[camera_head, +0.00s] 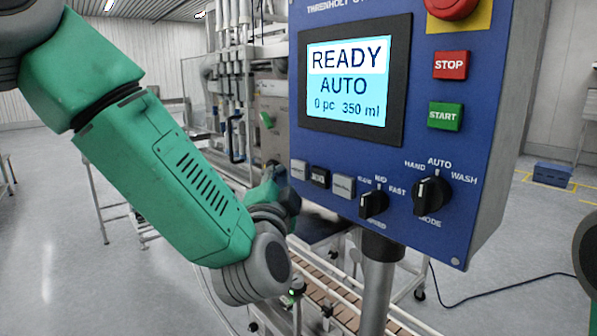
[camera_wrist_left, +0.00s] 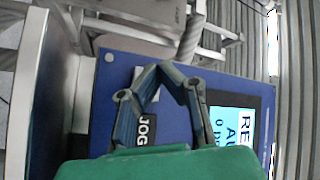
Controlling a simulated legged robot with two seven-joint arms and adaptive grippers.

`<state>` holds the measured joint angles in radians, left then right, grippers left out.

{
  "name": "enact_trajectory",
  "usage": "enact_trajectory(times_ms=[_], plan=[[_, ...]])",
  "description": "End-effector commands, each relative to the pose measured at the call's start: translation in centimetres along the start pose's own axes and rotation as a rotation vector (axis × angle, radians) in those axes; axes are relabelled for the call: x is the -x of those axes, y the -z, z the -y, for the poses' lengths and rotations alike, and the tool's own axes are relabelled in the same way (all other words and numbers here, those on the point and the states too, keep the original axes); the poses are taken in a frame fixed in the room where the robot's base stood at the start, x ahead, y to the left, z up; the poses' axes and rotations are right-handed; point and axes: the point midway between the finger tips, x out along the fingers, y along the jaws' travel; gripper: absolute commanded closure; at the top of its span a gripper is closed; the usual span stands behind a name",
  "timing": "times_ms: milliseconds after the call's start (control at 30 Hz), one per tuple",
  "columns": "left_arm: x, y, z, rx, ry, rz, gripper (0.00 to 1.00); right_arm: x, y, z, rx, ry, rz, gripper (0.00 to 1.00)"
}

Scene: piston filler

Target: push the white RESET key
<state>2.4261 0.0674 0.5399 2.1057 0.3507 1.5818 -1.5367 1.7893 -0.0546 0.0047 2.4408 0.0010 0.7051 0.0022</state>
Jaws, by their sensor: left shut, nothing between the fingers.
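Low on the blue panel, in the head view, a light key (camera_head: 298,169) and another light key (camera_head: 342,186) flank a black key (camera_head: 319,178). Their lettering is too small to read there, so I cannot tell which light key is RESET. The left wrist view shows the black JOG key (camera_wrist_left: 147,131) and part of a whitish key beside it, mostly hidden by a finger. My left gripper (camera_head: 288,192), also in the wrist view (camera_wrist_left: 169,68), is shut and empty just left of the keys. I cannot tell whether it touches the panel. My right gripper is out of view.
The blue panel (camera_head: 480,180) carries a lit screen (camera_head: 347,85) reading READY AUTO, a red STOP key (camera_head: 451,65), a green START key (camera_head: 445,116) and two black knobs (camera_head: 373,204) (camera_head: 431,196). A conveyor (camera_head: 330,300) runs below.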

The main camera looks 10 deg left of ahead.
Motion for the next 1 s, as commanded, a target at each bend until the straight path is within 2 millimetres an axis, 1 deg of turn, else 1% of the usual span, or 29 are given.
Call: enact_trajectory(times_ms=[200, 400, 1000], plan=[[1.6, -1.1, 1.2, -0.001, 0.000, 0.000, 1.00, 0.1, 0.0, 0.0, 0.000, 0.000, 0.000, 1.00], [2.7, -2.0, 2.0, 0.000, 0.000, 0.000, 1.00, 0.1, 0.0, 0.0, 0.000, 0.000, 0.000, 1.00], [2.9, -2.1, 2.1, 0.001, 0.000, 0.001, 1.00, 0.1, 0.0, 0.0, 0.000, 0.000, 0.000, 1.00]])
